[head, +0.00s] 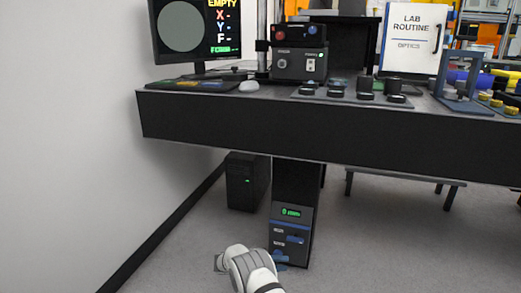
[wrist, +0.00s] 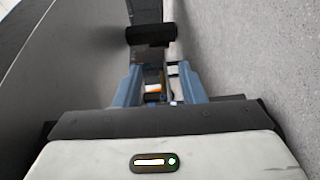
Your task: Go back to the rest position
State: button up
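My gripper (wrist: 160,84) shows in the wrist view with its two blue fingers apart. I see nothing held between them; small orange and white details show in the gap, and I cannot tell what they belong to. In the head view my white and grey arm is at the bottom, in front of the floor and low beside the black pedestal. My fingers cannot be made out clearly there.
A dark bench (head: 330,128) spans the head view, carrying a monitor (head: 226,52), control boxes (head: 299,66) and a white lab routine board (head: 412,40). Under it stand a black pedestal (head: 296,185) with a green display and a black box (head: 246,183). A white wall (head: 70,150) is at left.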

jog(key=s+d+r+g+y+p, duration=0.1)
jog(key=s+d+r+y+p, duration=0.35)
jog(key=r, duration=0.85)
jog(key=s+d+r+g+y+p, duration=0.15)
jog(key=r+p, duration=0.55)
jog(key=r, duration=0.7)
jog(key=s+d+r+g+y+p, duration=0.15)
jog(key=s+r+p, duration=0.35)
jog(key=r, duration=0.8)
jog(key=s+r+t+y+p, duration=0.5)
jog(key=s+r+y+p, duration=0.4)
jog(key=s+r+p, duration=1.1)
jog(key=s+r, duration=0.7)
jog(key=r, duration=0.2)
jog(key=shift+s+d+r+m+y+p, duration=0.2)
jog(key=shift+r+m+y+p, duration=0.05)
jog(key=shift+m+y+p, duration=0.15)
jog(key=shift+s, duration=0.1)
